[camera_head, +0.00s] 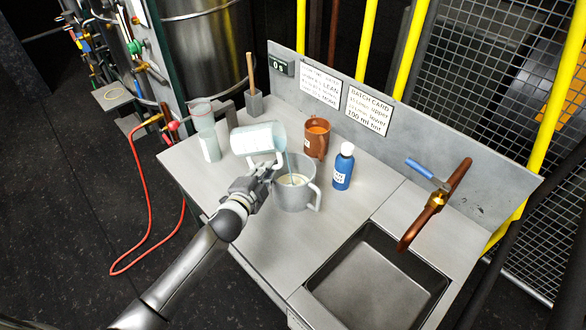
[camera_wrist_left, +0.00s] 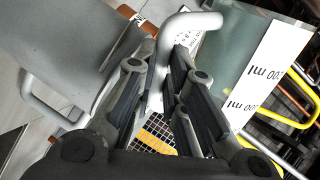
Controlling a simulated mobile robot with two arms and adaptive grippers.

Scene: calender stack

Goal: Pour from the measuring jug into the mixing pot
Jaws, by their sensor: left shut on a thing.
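The measuring jug (camera_head: 257,139) is clear with pale content. It is tilted on its side above the grey mixing pot (camera_head: 296,192), mouth toward the pot, and a thin stream runs from it into the pot. Pale liquid shows inside the pot. My left gripper (camera_head: 262,174) is shut on the jug's handle, beside the pot's left rim. In the left wrist view the white handle (camera_wrist_left: 164,60) lies between the fingers (camera_wrist_left: 160,90), and the jug's wall with its ml label (camera_wrist_left: 265,75) is at the right. The right gripper is not in view.
A blue bottle (camera_head: 343,166) and a brown mug (camera_head: 316,138) stand close behind and right of the pot. A clear beaker (camera_head: 206,134) stands at the left. The sink (camera_head: 375,282) and copper tap (camera_head: 436,203) are at the right. The bench front left is clear.

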